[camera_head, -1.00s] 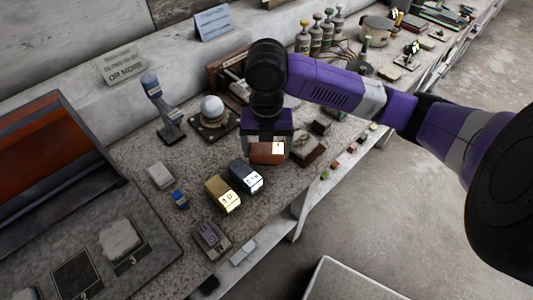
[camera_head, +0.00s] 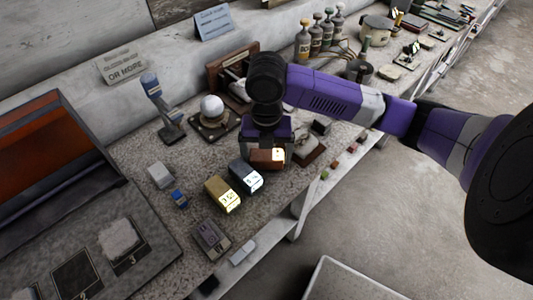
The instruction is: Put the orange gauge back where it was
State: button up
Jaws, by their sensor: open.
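The orange gauge (camera_head: 264,159) is a small orange-brown block with a bright lit face at its right end. It is at the right end of a short row, beside a dark gauge (camera_head: 244,177) and a yellow gauge (camera_head: 221,194). It looks level and appears to rest on the speckled bench top. My gripper (camera_head: 265,153) points down over it, with its fingers open at either side. The gripper body hides the back of the gauge. I cannot tell whether a finger touches it.
A white ball on a stand (camera_head: 212,108) stands behind, left of my gripper. A dark wooden block (camera_head: 309,153) is close on the right. A grey device (camera_head: 211,239) lies near the bench's front edge. Bare bench (camera_head: 140,155) shows at the left.

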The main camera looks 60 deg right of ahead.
aim_at(266, 154)
notch_tip(266, 154, up, 12)
jog(key=w+a+r+m+t+y, duration=0.3)
jog(key=w+a+m+t, duration=0.15)
jog(key=a, duration=0.55)
jog(key=w+a+r+m+t+y, duration=0.35)
jog(key=w+a, duration=0.25)
jog(key=a, duration=0.4)
jog(key=w+a+r+m+t+y, duration=0.2)
jog(key=w+a+m+t+y, duration=0.25)
jog(key=a, duration=0.55)
jog(key=s+d+f+m+t+h, duration=0.1)
jog(key=s+f+m+h, duration=0.2)
jog(key=s+f+m, duration=0.1)
jog(key=s+d+f+m+t+h, duration=0.1)
jog(key=s+d+f+m+h, duration=0.1)
jog(key=s, duration=0.4)
jog(key=s+d+f+m+t+h, duration=0.1)
jog(key=s+f+m+h, duration=0.4)
jog(key=f+m, duration=0.2)
jog(key=shift+d+f, duration=0.1)
jog(key=shift+d, duration=0.05)
jog(key=s+d+n, duration=0.1)
jog(key=s+d, duration=0.2)
jog(key=s, duration=0.6)
jog(key=s+d+h, duration=0.1)
jog(key=s+d, duration=0.3)
jog(key=s, duration=0.5)
jog(key=shift+s+n+g, duration=0.3)
jog(key=shift+n+g, duration=0.05)
